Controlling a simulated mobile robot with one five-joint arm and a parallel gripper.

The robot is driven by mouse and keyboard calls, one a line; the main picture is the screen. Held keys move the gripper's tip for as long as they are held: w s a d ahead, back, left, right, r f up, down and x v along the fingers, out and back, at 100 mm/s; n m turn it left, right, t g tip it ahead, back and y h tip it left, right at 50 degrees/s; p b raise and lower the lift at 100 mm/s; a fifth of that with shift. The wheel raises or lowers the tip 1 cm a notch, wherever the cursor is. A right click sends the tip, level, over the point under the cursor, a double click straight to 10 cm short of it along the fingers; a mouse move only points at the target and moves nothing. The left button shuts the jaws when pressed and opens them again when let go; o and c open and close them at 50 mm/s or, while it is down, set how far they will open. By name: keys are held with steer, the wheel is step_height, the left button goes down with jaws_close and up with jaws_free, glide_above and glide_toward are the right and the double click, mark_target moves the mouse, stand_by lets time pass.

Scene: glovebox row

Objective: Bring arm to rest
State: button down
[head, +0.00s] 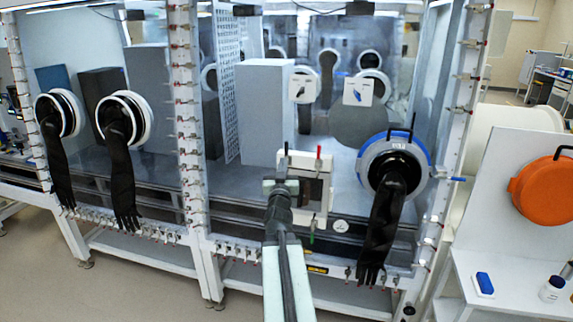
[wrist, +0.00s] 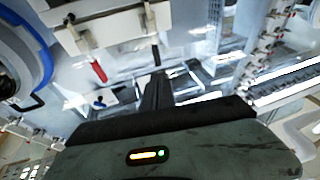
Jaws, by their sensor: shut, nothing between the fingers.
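My arm reaches up from the bottom middle of the head view. My gripper (head: 282,180) is at its far end, in front of the glovebox row. In the wrist view my gripper (wrist: 156,85) shows as dark fingers together, with nothing between them. In the head view the gripper overlaps the left edge of a white box-like fitting (head: 320,190) on the glovebox front. I cannot tell whether they touch. A red handle (wrist: 99,70) shows left of the fingers in the wrist view.
A blue-ringed glove port (head: 365,160) with a hanging black glove (head: 378,235) is right of the gripper. Two white-ringed ports with black gloves are at left. An orange round cover (head: 543,188) stands at right, above a white shelf holding a blue item (head: 484,283) and a bottle (head: 552,289).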

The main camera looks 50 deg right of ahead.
steer(key=shift+d, duration=0.1)
